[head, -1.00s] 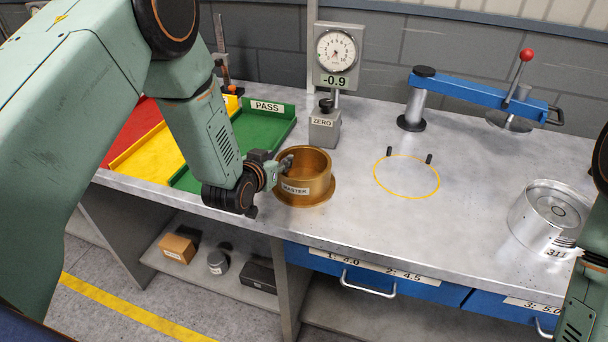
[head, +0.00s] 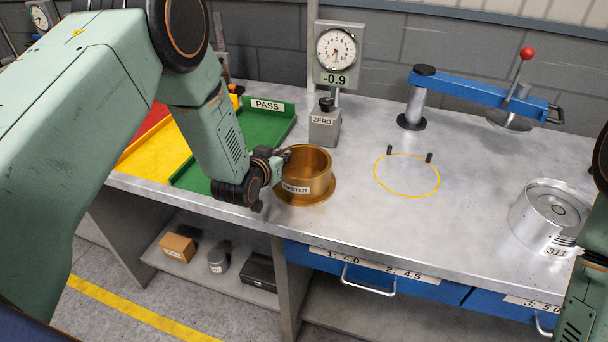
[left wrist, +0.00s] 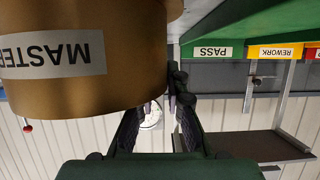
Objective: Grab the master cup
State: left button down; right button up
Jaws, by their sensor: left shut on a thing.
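The master cup (head: 318,187) is a brass, open-topped cup with a wide base flange and a MASTER label. It stands upright on the grey bench, in front of the dial gauge. My left gripper (head: 285,157) is at the left side of its rim, shut on the cup wall. In the left wrist view the cup (left wrist: 100,92) fills the upper left, its label upside down, beside the fingers (left wrist: 158,108). The exact finger contact is hidden there. My right arm shows at the right edge, but its gripper is out of view.
The dial gauge (head: 337,52) reads -0.9 above the ZERO block (head: 324,128). A green PASS tray (head: 275,121) and a yellow tray (head: 157,150) lie left. A yellow ring (head: 438,184), a silver part (head: 540,222) and a blue clamp arm (head: 470,87) are right.

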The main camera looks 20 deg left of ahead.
pick_arm(q)
jog(key=shift+w+a+r, duration=0.1)
jog(key=shift+w, duration=0.05)
dwell(0.4)
